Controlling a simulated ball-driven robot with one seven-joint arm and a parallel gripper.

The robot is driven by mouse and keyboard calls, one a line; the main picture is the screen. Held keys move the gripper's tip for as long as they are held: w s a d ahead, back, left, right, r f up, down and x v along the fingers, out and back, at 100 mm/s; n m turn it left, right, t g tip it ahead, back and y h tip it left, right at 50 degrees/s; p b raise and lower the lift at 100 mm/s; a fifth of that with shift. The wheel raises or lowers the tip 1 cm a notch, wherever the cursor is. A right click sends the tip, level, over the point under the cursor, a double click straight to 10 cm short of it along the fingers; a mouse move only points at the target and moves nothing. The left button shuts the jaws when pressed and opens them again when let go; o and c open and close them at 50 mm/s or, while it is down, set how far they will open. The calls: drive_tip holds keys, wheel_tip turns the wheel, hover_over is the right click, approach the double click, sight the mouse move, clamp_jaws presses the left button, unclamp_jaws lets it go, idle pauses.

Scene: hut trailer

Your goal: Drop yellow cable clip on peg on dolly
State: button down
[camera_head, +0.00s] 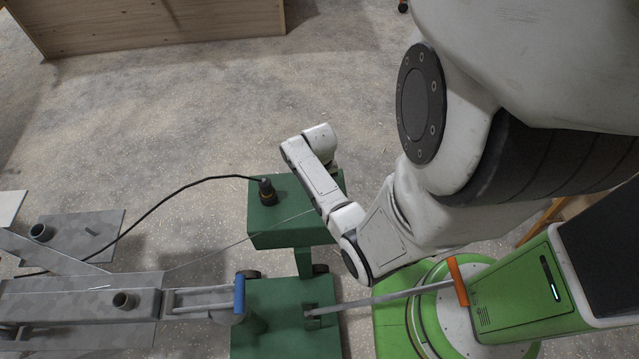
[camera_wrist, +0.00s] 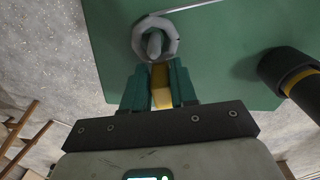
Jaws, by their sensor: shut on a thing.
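My gripper (camera_wrist: 160,82) has green fingers and is shut on a yellow piece, the yellow cable clip (camera_wrist: 161,90); the fingers partly cover it. Just beyond the fingertips in the wrist view is a grey rounded peg (camera_wrist: 154,44) with a grey ring around its base. The clip's end appears close to the ring; I cannot tell if they touch. The peg stands on the green top of the dolly (camera_wrist: 225,55). In the head view the green dolly (camera_head: 285,235) is at the centre, and my arm hides the gripper, clip and peg.
A black plug (camera_head: 266,192) with a cable stands on the dolly; it also shows in the wrist view (camera_wrist: 293,75). A thin grey rod or wire (camera_head: 240,238) reaches the dolly. A grey trailer frame (camera_head: 75,305) lies left. Open floor (camera_head: 200,110) lies behind.

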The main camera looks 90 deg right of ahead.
idle(0.4)
drive_tip(key=c, duration=0.8)
unclamp_jaws()
wheel_tip(320, 180, up, 11)
drive_tip(key=shift+p, duration=0.4)
drive_tip(key=shift+f, duration=0.1)
drive_tip(key=w+a+r+n, duration=0.1)
drive_tip(key=w+a+n, duration=0.2)
drive_tip(key=w+a, duration=0.35)
drive_tip(key=w+a+r+n, duration=0.1)
drive_tip(key=w+a+n, duration=0.25)
drive_tip(key=a, duration=0.55)
drive_tip(key=a+r+n, duration=0.2)
drive_tip(key=a+n, duration=0.1)
drive_tip(key=a, duration=0.3)
drive_tip(key=a+r+n+t, duration=0.1)
drive_tip(key=a+r+n, duration=0.1)
drive_tip(key=a+n, duration=0.2)
drive_tip(key=a, duration=0.2)
drive_tip(key=shift+s+a+r, duration=0.25)
drive_tip(key=shift+s+a, duration=0.05)
drive_tip(key=shift+a, duration=0.1)
